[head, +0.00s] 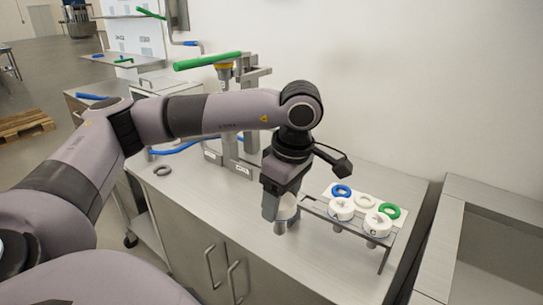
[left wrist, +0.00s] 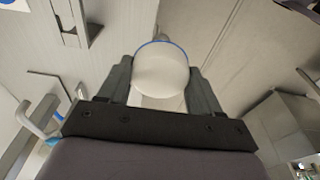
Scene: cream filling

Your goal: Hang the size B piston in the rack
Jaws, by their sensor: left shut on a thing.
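My left gripper (head: 282,208) points down at the left end of the rack and is shut on a white piston. The held piston's round white face with a thin blue edge fills the space between the fingers in the left wrist view (left wrist: 160,72). Its size mark cannot be read. The metal rack (head: 384,262) stands on the counter. Two white pistons, a middle one (head: 341,209) and a right one (head: 377,225), hang in it. The held piston is left of these; whether it touches the rack cannot be told. My right gripper is not in view.
Behind the rack, a white board (head: 330,190) carries a blue ring (head: 342,190), a white ring (head: 364,201) and a green ring (head: 389,211). A metal filling device with a green handle (head: 207,61) stands behind my arm. A grey ring (head: 162,170) lies on the counter at left.

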